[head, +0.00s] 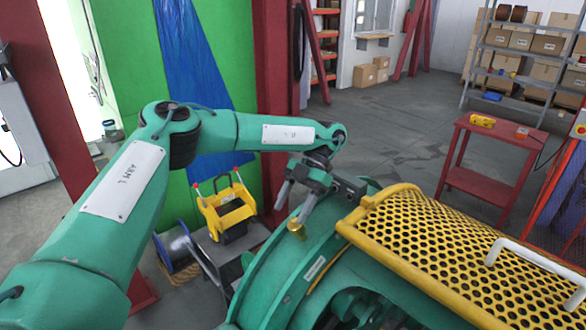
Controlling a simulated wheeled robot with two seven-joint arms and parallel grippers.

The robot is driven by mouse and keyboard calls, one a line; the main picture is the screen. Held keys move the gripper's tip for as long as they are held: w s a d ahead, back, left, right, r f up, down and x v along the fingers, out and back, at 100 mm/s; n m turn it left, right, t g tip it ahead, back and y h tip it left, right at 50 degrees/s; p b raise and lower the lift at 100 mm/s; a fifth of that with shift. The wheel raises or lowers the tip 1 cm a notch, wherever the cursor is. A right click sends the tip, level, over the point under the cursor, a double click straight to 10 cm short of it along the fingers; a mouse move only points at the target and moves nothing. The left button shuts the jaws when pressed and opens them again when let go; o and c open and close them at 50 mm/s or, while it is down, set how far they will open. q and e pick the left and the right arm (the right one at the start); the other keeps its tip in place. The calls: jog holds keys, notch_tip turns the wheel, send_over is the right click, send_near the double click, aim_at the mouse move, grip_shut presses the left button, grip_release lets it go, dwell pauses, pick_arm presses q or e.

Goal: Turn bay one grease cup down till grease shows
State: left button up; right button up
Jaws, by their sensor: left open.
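A small brass grease cup (297,231) sits on top of the green curved housing (311,262) of the strander, left of the yellow guard. My left gripper (291,211) reaches in from the left and hangs just above the cup, with its grey fingers apart and pointing down. One fingertip is close to the top of the cup; I cannot tell whether it touches. Nothing shows between the fingers. No grease can be made out at the cup. My right gripper is out of view.
A yellow perforated guard (440,240) with a white handle (535,268) covers the machine right of the cup. A yellow carrier (226,208) stands on a grey stand at the left. A red table (490,135) stands behind at right, with open floor before it.

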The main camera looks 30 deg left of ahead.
aim_at(293, 224)
pick_arm(q)
notch_tip(293, 224, up, 11)
dwell(0.5)
